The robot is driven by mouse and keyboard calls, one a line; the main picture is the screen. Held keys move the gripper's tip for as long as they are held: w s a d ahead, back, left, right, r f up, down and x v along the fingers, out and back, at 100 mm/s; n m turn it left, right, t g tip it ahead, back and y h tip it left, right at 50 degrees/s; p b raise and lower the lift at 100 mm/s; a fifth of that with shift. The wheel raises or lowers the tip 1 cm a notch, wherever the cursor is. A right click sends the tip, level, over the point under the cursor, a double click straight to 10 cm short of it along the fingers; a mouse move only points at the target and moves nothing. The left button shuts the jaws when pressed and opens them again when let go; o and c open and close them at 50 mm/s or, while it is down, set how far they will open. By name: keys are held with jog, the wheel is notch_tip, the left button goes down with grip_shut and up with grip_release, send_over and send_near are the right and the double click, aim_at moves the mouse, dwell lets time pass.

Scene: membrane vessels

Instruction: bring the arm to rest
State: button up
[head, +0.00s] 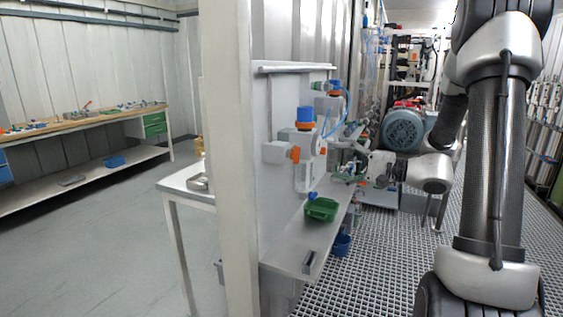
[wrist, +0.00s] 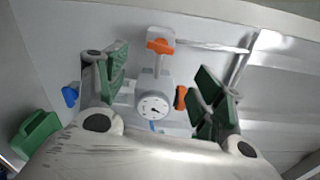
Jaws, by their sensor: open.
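My arm (head: 495,160) rises along the right side of the head view and bends over at the top. In the wrist view my gripper (wrist: 163,80) is open, with its two green-padded fingers wide apart and nothing between them touching the pads. A round white gauge (wrist: 153,107) shows beyond the gap between the fingers. An orange handle (wrist: 160,47) is above it and another orange part (wrist: 181,97) is to its right. In the head view the gripper's fingers cannot be clearly made out.
A wall panel with valves (head: 305,145) stands centre, above a grey shelf (head: 292,243) bearing a green tray (head: 321,210). A blue bin (head: 342,244) is below. A blue motor (head: 404,130) stands behind. A workbench (head: 85,122) is far left, with open floor (head: 100,250) before it.

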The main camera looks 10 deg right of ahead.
jog(key=s+d+f+n+g+h, duration=0.1)
jog(key=s+f+g+h, duration=0.3)
jog(key=s, duration=0.6)
jog(key=s+d+f+g+h, duration=0.1)
jog(key=s+f+g+h, duration=0.2)
jog(key=s+f+g, duration=0.45)
jog(key=s+d+r+n+t+h, duration=0.2)
jog(key=s+d+r+n+h, duration=0.25)
jog(key=s+r, duration=0.2)
notch_tip(320, 180, up, 7)
jog(key=s+a+n+t+h, duration=0.1)
jog(key=s+n+t+h, duration=0.1)
jog(key=n+t+h, duration=0.1)
jog(key=shift+s+a, duration=0.3)
jog(key=shift+a, duration=0.1)
jog(key=shift+f+n, duration=0.1)
jog(key=shift+n, duration=0.15)
